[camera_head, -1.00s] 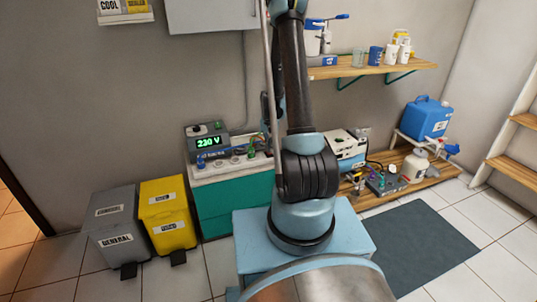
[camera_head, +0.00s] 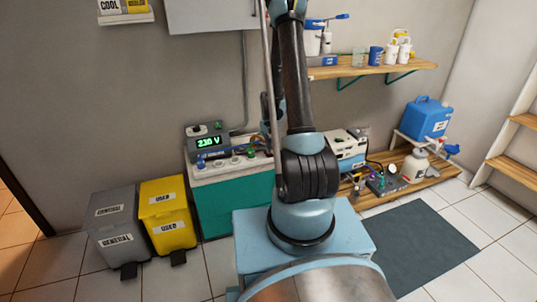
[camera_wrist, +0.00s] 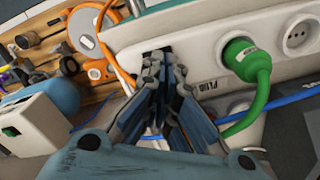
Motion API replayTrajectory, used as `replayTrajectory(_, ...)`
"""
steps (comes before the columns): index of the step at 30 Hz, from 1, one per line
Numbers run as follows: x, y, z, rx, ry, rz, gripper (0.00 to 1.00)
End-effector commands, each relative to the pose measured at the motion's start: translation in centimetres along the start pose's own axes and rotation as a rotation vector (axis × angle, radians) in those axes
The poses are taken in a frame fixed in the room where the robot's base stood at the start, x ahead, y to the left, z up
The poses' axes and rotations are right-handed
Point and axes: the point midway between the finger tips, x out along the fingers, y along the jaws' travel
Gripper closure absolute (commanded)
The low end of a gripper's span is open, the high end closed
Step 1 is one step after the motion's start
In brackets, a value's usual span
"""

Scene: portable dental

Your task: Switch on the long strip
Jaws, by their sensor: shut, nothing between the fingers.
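The long white strip (camera_wrist: 204,72) runs across the upper part of the wrist view. It has a round socket (camera_wrist: 299,37) at the right and a green plug (camera_wrist: 246,60) seated in it. My gripper (camera_wrist: 157,58) is shut and empty, its fingertips at the strip's left part. The fingertips cover that spot, so I cannot tell whether they touch the strip or what switch is beneath. Upside-down lettering shows beside the fingers. In the head view, a pale row of sockets (camera_head: 232,163) lies on the teal cabinet (camera_head: 232,206); my arm hides its right end and my gripper.
A grey box reading 230 V (camera_head: 208,141) stands behind the sockets. An orange round object (camera_wrist: 88,35) and cable lie left of the strip. A white box with a green button (camera_wrist: 25,132) is at lower left. A blue cable passes below the strip.

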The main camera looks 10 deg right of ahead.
Motion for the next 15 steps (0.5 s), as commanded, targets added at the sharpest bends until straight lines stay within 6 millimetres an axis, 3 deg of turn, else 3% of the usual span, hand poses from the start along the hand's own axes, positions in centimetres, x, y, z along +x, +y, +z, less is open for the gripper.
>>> replayTrajectory(15, 0.66, -0.01, -0.02, 0.0, 0.0, 0.0, 1.0)
